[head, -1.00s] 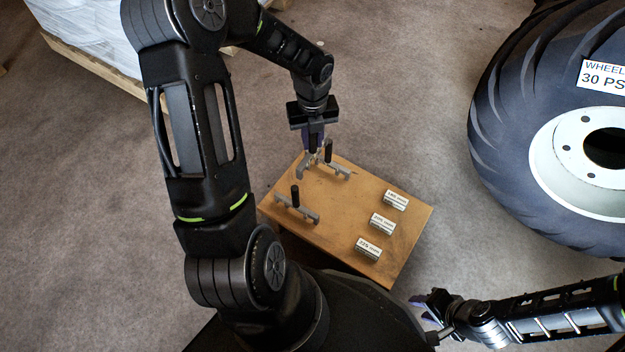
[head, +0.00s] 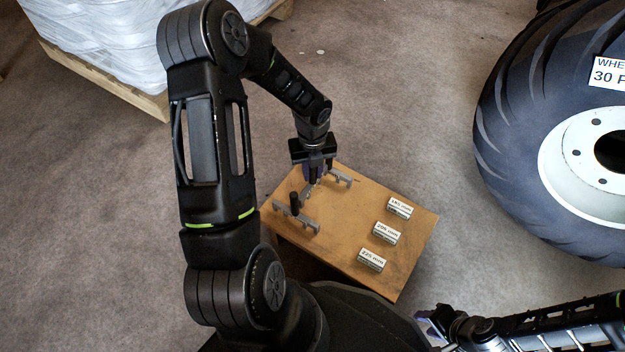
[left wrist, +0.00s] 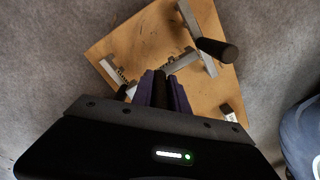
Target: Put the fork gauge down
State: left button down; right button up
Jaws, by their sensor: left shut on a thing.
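My left gripper (head: 314,174) is shut on a grey fork gauge (head: 307,193), low over a small wooden table. In the left wrist view its grey bar (left wrist: 176,62) juts out past the purple fingers (left wrist: 163,88); the fingers hide the gripped part. I cannot tell whether it touches the tabletop. A second gauge with an upright black handle (head: 295,204) stands at the near left. A third gauge (head: 341,179) stands just right of the gripper, its black handle (left wrist: 217,49) plain in the left wrist view. My right gripper (head: 432,324) is at the bottom right, its jaw opening unclear.
Three labelled metal blocks stand along the right of the table (head: 350,250): one far (head: 400,208), one middle (head: 386,233), one near (head: 371,259). The tabletop between gauges and blocks is clear. A large wheel (head: 520,130) stands right; a wrapped pallet (head: 150,50) is at upper left.

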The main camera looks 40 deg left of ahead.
aim_at(312, 180)
pick_arm(q)
notch_tip(312, 180, down, 4)
jog(key=shift+f+b, duration=0.1)
jog(key=shift+b, duration=0.65)
jog(key=shift+f, duration=0.15)
jog(key=c, duration=1.3)
grip_release()
notch_tip(312, 180, up, 12)
jog(key=p, duration=0.6)
jog(key=shift+r, duration=0.2)
jog(key=shift+d, duration=0.1)
